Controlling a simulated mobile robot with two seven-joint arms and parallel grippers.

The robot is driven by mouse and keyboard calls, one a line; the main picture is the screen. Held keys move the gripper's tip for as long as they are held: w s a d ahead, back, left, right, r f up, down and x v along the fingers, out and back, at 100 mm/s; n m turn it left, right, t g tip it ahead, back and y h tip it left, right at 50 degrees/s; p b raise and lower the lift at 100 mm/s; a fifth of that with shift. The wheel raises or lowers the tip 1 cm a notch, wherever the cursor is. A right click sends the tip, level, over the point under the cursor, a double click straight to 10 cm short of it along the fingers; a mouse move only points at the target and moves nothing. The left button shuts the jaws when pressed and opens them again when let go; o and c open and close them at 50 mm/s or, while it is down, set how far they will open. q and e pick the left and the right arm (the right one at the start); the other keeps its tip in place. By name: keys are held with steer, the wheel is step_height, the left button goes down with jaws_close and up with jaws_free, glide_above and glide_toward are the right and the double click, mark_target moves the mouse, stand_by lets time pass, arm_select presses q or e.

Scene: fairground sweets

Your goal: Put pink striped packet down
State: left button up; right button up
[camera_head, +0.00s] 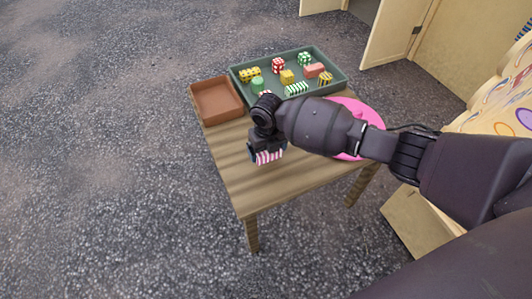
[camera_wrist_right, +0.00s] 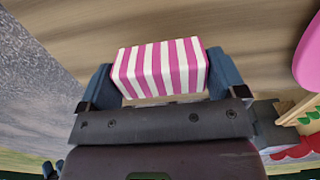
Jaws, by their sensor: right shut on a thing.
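The pink striped packet (camera_head: 267,157) is a small box with pink and white stripes. It is between the fingers of my right gripper (camera_head: 268,150), over the front left part of the wooden table (camera_head: 240,183). The right wrist view shows the packet (camera_wrist_right: 160,68) with a finger at each side, the right gripper (camera_wrist_right: 165,80) shut on it. The wooden top lies behind it there; I cannot tell whether the packet touches the table.
A green tray (camera_head: 338,78) with several small patterned sweets stands at the back of the table. An empty brown tray (camera_head: 217,112) is at the back left. A pink round thing (camera_head: 372,112) is partly hidden behind my right arm. The front of the tabletop is bare.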

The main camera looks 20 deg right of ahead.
step_height(320, 180, down, 2)
steer(key=shift+s+f, duration=0.1)
steer(key=shift+f, duration=0.2)
steer(key=shift+r, duration=0.2)
steer(key=shift+f, duration=0.25)
steer(key=o, duration=0.6)
arm_select(q)
steer(key=shift+w+d+r, duration=0.15)
steer(key=shift+w, duration=0.05)
arm_select(e)
steer(key=shift+o, duration=0.2)
steer(key=shift+r, duration=0.1)
